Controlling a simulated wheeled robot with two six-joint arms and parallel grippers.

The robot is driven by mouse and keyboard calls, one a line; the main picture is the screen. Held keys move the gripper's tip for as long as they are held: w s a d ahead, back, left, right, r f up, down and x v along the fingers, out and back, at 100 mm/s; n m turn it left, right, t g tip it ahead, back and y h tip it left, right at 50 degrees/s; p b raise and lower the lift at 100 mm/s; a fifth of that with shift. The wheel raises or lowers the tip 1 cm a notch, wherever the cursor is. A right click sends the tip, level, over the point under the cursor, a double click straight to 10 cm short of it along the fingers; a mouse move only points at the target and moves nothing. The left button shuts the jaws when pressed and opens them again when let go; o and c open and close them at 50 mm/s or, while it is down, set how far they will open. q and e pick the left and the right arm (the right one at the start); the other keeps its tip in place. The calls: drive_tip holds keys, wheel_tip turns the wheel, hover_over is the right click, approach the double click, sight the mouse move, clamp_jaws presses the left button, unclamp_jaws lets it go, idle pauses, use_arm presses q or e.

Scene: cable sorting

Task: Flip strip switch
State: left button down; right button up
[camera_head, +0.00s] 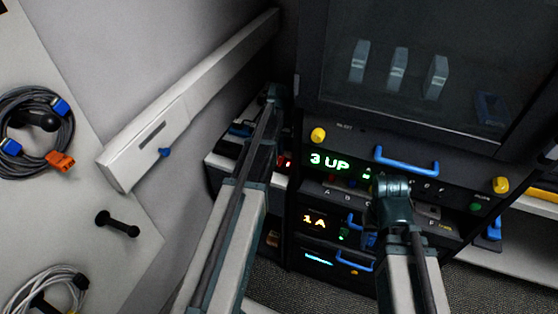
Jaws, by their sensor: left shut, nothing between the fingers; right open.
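My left arm reaches up from the bottom centre, and its far end with my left gripper (274,96) is beside the left edge of the dark rack. The gripper is shut and empty; its fingers are small and dark here. My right gripper (392,190) is in front of the rack's lower panels, open, its fingers largely hidden by its own arm. A small red-lit part (283,161) shows just right of my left arm, low beside the rack; I cannot tell whether it is the strip switch. My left arm covers part of that area.
The rack (335,125) has blue handles (405,161), yellow knobs and lit displays reading "3 UP" and "1 A". A white wall channel (145,145) with a blue knob runs at left. Coiled cables (37,125) hang on the left board, with a black peg (117,223) below.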

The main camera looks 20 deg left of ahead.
use_arm(q)
drive_tip(key=shift+f+b, duration=0.75)
drive_tip(key=shift+f, duration=0.05)
use_arm(e)
drive_tip(key=shift+f, duration=0.85)
use_arm(q)
drive_tip(key=shift+r, duration=0.1)
use_arm(e)
drive_tip(key=shift+r, duration=0.1)
use_arm(q)
wheel_tip(320, 180, up, 7)
drive_tip(key=p, duration=0.7)
use_arm(e)
wheel_tip(320, 180, up, 7)
